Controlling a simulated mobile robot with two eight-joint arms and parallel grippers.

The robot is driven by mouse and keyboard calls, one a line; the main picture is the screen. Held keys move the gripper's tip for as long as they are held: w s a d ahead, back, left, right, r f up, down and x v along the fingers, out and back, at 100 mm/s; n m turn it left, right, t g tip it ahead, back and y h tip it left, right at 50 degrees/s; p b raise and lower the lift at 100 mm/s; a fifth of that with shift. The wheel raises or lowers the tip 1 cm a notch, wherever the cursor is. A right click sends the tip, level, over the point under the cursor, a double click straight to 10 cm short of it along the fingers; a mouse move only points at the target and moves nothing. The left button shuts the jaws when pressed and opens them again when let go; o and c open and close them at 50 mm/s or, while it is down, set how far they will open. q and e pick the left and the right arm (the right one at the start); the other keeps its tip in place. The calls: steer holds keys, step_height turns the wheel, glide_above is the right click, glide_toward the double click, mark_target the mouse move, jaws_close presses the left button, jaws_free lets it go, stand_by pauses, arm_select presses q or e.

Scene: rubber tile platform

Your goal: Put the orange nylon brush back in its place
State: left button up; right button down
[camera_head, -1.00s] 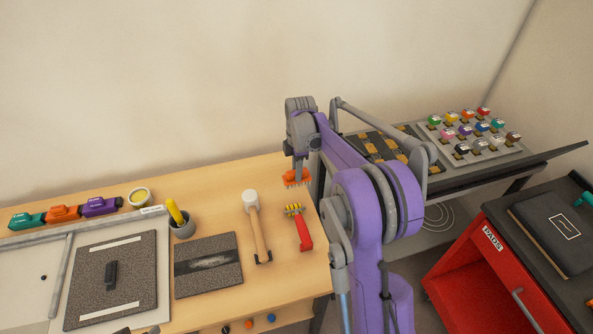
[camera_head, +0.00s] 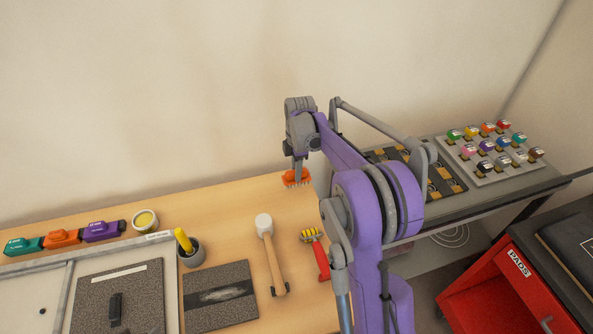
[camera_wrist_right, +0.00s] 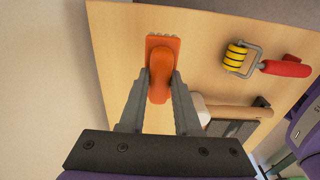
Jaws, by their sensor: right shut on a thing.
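The orange nylon brush (camera_head: 296,179) has an orange body with pale bristles. My right gripper (camera_wrist_right: 160,84) is shut on its handle, which lies between the two fingers in the wrist view, with the brush head (camera_wrist_right: 163,43) beyond the fingertips. In the head view, the brush hangs bristles down over the back right part of the wooden table (camera_head: 225,215). I cannot tell its exact height above the table. My left gripper is out of view.
A mallet (camera_head: 271,258) and a red-handled yellow roller (camera_head: 321,260) lie in front of the brush. Teal, orange (camera_head: 62,238) and purple blocks line the left. A rack of coloured-topped items (camera_head: 492,146) stands right. The wood left of the brush is clear.

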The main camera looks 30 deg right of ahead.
arm_select(q)
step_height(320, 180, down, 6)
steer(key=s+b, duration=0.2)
steer(key=b, duration=0.2)
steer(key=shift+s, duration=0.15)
arm_select(e)
steer(key=shift+f, duration=4.25)
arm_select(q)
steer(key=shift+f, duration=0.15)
arm_select(e)
steer(key=shift+f, duration=0.3)
steer(key=c, duration=0.5)
jaws_free()
steer(key=shift+c, duration=0.2)
steer(key=shift+r, duration=0.1)
steer(key=r, duration=1)
steer(key=shift+d+r, duration=0.2)
steer(key=shift+r, duration=0.1)
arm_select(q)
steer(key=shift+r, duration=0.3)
